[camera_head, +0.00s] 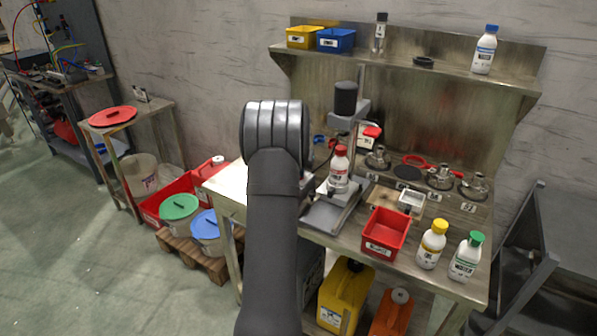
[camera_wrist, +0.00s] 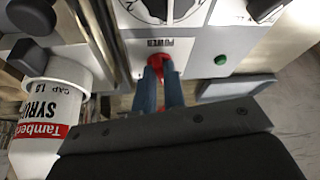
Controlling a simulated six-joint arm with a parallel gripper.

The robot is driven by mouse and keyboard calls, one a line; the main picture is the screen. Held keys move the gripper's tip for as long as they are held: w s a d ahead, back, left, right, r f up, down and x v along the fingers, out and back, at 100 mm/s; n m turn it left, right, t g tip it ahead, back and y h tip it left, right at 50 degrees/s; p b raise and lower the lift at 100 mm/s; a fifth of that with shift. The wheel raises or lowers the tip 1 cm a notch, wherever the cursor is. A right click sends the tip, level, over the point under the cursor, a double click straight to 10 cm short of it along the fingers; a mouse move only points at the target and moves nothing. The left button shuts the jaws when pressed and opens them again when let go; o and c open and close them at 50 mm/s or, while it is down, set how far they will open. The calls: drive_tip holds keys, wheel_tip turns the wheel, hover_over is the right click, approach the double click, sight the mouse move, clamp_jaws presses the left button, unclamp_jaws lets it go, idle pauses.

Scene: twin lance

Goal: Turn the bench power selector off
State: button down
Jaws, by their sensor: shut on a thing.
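The red power selector knob (camera_wrist: 158,61) sits on a pale control panel (camera_wrist: 194,64) just by the POWER label, in the upper middle of the wrist view. My gripper (camera_wrist: 159,74) has its two blue fingers shut on the knob, one on each side. The fingers cover much of the knob, so its pointing direction cannot be told. In the head view my dark arm hides the gripper and the knob.
A white syrup bottle (camera_wrist: 45,112) stands close left of my fingers; the head view shows a red-capped bottle (camera_head: 339,172) on the bench. A red bin (camera_head: 385,234) stands further right.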

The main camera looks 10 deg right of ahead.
drive_tip(key=shift+d+n+y, duration=0.15)
drive_tip(key=shift+n+y, duration=0.35)
drive_tip(key=shift+n, duration=1)
drive_tip(key=c, duration=1.5)
unclamp_jaws()
drive_tip(key=v, duration=1.7)
drive_tip(key=shift+s, duration=0.4)
